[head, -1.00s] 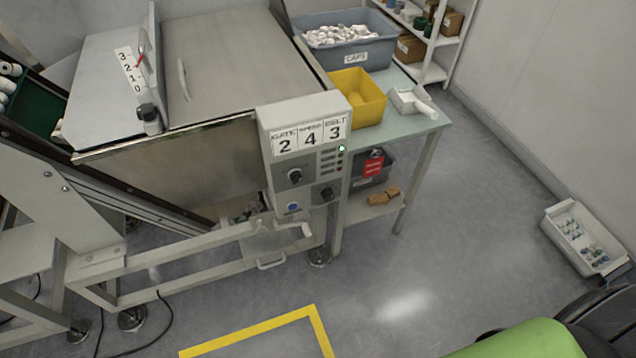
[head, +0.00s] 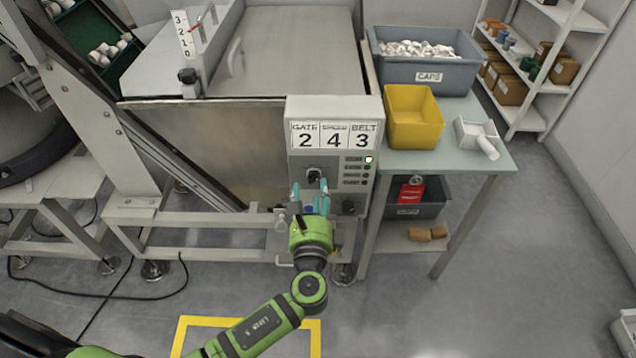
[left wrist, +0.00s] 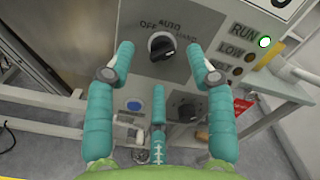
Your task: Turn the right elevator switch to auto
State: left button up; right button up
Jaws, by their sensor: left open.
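The control panel (head: 334,125) on the machine's front shows GATE 2, SPEED 4 and BELT 3. Its black selector switch (head: 314,174) has labels including OFF and AUTO in the left wrist view (left wrist: 161,45); I cannot tell for sure which position it points to. My left gripper (head: 310,192) is open in front of the panel. In the left wrist view its teal fingers (left wrist: 161,62) stand on either side of the switch, apart from it. A second black knob (left wrist: 184,106) and a blue button (left wrist: 133,105) lie below. My right gripper is not in view.
The RUN lamp (left wrist: 265,42) is lit. A table (head: 468,152) right of the panel carries a grey CAPS bin (head: 428,75), a yellow bin (head: 414,118) and a white scoop (head: 477,136). The machine's lower frame (head: 225,222) runs near my arm.

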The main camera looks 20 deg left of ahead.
aim_at(313, 181)
pick_arm(q)
jog(key=shift+x, duration=1.25)
jog(key=shift+w, duration=0.5)
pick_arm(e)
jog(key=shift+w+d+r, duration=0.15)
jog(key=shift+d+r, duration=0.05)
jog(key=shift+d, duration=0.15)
pick_arm(q)
jog(key=shift+c, duration=0.4)
